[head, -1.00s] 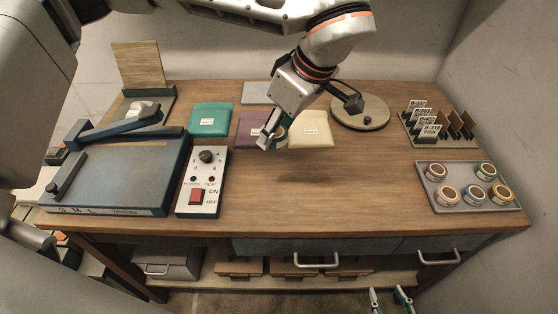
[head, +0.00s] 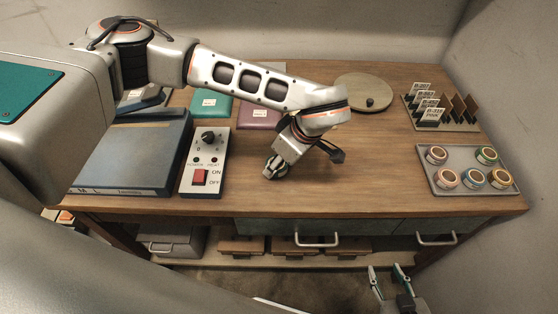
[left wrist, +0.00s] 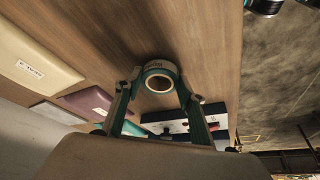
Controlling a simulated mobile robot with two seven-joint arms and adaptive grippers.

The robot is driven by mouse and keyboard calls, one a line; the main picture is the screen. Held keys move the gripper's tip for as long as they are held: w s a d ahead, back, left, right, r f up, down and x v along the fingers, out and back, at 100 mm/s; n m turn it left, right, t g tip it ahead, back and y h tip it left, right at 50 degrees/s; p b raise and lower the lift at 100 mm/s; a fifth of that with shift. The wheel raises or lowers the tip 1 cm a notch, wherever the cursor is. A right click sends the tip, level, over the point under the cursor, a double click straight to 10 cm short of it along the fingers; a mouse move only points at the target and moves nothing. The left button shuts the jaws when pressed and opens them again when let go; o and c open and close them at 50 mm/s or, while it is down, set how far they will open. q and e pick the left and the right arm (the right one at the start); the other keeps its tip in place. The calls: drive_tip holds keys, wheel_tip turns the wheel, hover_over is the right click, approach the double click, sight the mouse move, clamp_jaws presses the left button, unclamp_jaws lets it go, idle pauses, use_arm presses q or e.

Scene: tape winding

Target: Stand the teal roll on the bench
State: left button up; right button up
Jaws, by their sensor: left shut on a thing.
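The teal roll (left wrist: 161,68) shows in the left wrist view as a ring with a pale inner rim, between the fingertips of my left gripper (left wrist: 158,88). The gripper is shut on it. In the head view my left gripper (head: 276,170) points down over the front middle of the bench (head: 360,180), right of the switch box. There the wrist and fingers hide most of the roll. I cannot tell whether the roll touches the wood. My right gripper (head: 387,276) is open and empty, below the bench's front edge.
A switch box (head: 205,165) and a blue flat machine (head: 135,155) stand at left. A grey tray (head: 470,188) with several rolls and a card rack (head: 440,120) are at right. A round disc (head: 355,92) lies behind. Bare wood surrounds my left gripper.

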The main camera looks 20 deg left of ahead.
use_arm(q)
drive_tip(key=shift+f, duration=0.2)
drive_tip(key=shift+f, duration=0.15)
drive_tip(key=o, duration=0.9)
drive_tip(key=shift+r, duration=0.25)
drive_tip(key=b+v, duration=0.1)
drive_tip(key=v, duration=1.1)
drive_tip(key=shift+s, duration=0.1)
